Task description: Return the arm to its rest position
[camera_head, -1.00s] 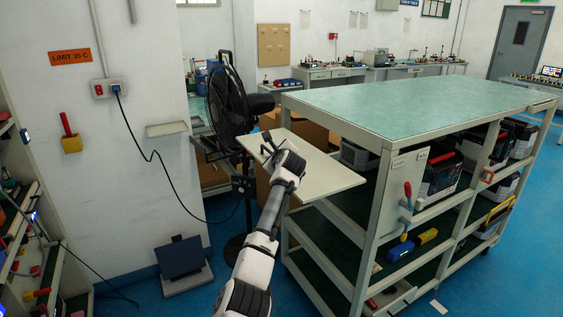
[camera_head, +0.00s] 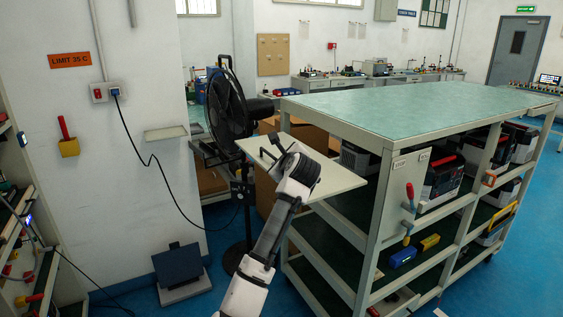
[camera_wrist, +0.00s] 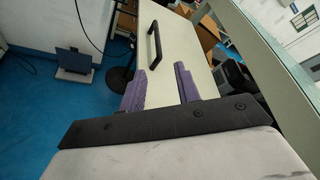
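My arm reaches up from the bottom middle of the head view, and my gripper (camera_head: 273,150) is over a beige side shelf (camera_head: 338,178) at the near end of the green-topped bench. In the wrist view, my gripper's two purple fingers (camera_wrist: 162,80) stand well apart with nothing between them. The beige shelf (camera_wrist: 180,50) lies beyond them, with a black bar handle (camera_wrist: 154,45) on it past the fingertips. In the head view, my wrist covers part of the shelf. I cannot tell the gap between fingers and shelf.
The bench (camera_head: 420,112) with loaded lower shelves stands to the right. A black fan (camera_head: 228,105) stands behind my gripper on the left. A dark panel on a low base (camera_head: 180,265) is on the floor by the white wall.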

